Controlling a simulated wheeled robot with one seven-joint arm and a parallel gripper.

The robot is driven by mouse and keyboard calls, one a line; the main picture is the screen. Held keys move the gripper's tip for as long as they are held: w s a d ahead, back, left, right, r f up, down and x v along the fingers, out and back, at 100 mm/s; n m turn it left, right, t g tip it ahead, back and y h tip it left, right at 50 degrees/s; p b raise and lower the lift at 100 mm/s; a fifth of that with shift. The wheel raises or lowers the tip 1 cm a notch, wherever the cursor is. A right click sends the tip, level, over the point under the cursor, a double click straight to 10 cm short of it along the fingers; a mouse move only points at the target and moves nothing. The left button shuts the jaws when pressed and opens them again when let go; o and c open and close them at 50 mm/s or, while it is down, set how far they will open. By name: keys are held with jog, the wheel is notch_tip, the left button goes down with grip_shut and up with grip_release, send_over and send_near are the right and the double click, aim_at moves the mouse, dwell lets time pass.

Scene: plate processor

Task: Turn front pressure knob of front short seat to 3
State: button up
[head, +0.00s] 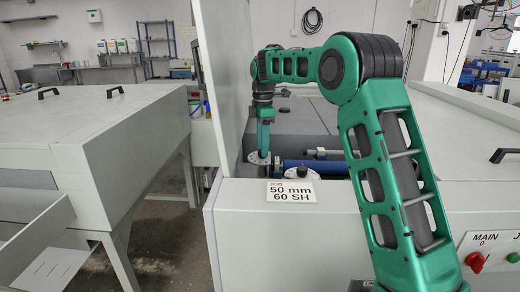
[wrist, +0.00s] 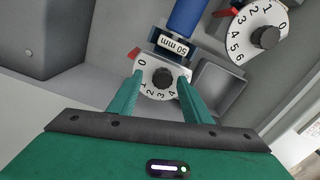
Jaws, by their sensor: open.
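A white numbered dial (wrist: 148,84) with a dark centre knob (wrist: 164,79) lies between my gripper's fingers in the wrist view. Its red pointer (wrist: 134,53) is close to the 0. My gripper (wrist: 160,76) is open, with one green finger on each side of the knob; I cannot tell whether they touch it. In the head view my gripper (head: 263,151) points down over this dial (head: 254,159), at the left end of the blue roller. A second numbered dial (wrist: 241,44) with a dark knob (wrist: 266,38) is at the upper right.
The blue roller (head: 318,166) with a 50 mm label (wrist: 174,45) is beside the dial. A tall grey panel (head: 226,70) stands close on the left. A front ledge bears a 50 mm 60 SH sign (head: 291,193).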

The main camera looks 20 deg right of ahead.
jog(key=shift+f, duration=0.5)
jog(key=shift+r, duration=0.1)
jog(key=c, duration=1)
jog(key=shift+c, duration=0.2)
jog(key=shift+a, duration=0.1)
